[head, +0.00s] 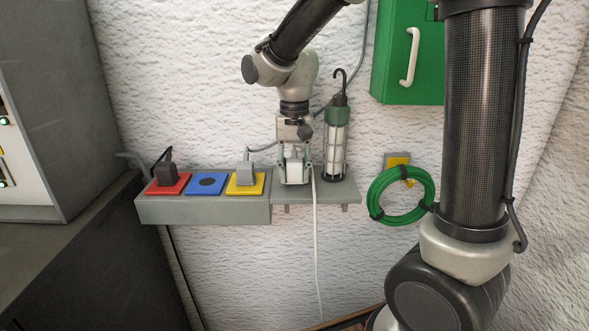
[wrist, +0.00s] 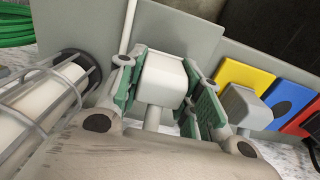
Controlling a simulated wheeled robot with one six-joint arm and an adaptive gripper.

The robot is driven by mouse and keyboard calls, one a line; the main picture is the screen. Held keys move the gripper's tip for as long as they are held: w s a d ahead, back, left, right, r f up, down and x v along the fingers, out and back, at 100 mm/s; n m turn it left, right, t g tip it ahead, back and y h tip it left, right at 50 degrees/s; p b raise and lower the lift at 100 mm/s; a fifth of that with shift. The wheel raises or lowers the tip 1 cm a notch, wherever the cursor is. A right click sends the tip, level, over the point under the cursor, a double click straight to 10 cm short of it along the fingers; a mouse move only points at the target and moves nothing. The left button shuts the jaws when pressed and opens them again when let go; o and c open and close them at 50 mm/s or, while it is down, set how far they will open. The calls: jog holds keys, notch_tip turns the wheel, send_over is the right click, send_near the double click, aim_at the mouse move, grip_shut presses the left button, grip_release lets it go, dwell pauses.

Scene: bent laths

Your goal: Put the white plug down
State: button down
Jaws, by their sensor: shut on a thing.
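The white plug (head: 294,169) is between the fingers of my gripper (head: 295,177), low over the grey shelf (head: 345,190) at the right of the socket block. In the wrist view the plug (wrist: 164,76) is a pale block with the green-padded fingers of my gripper (wrist: 164,88) shut on its two sides. A white cord (head: 317,250) hangs over the shelf's front edge towards the floor. I cannot tell whether the plug's underside touches the shelf.
A caged lamp (head: 336,145) stands close right of my gripper. To the left, the block has a red socket (head: 180,188) with a dark plug, an empty blue socket (head: 206,184) and a yellow socket (head: 246,189) with a grey plug. A green cable coil (head: 372,192) hangs at right.

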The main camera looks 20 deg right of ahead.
aim_at(294, 160)
jog(key=shift+f, duration=0.55)
jog(key=c, duration=1)
grip_release()
jog(key=shift+o, duration=0.2)
notch_tip(294, 160, up, 13)
jog(key=shift+r, duration=0.15)
